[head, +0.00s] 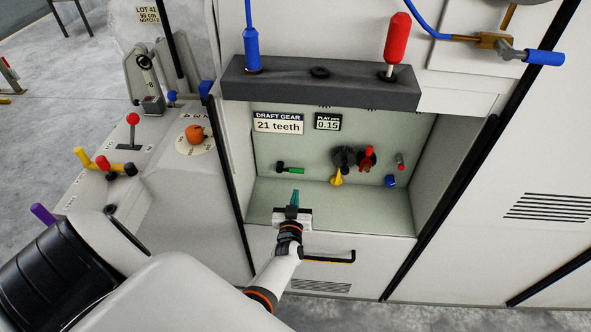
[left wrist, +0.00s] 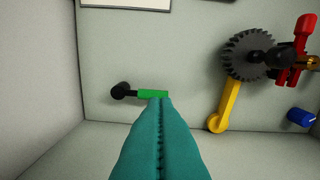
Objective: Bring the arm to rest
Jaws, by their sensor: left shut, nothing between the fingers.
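My left arm (head: 266,284) reaches in from the lower left of the head view. My left gripper (head: 294,198) has teal fingers, which are shut with nothing between them. It is at the open recess (head: 330,198) of the machine, pointing at its back wall. In the left wrist view the fingers (left wrist: 163,135) meet along a seam, and their tips appear just below a green-handled lever (left wrist: 152,94). I cannot tell whether they touch it. My right gripper is not in view.
A door handle (head: 328,258) juts out below.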

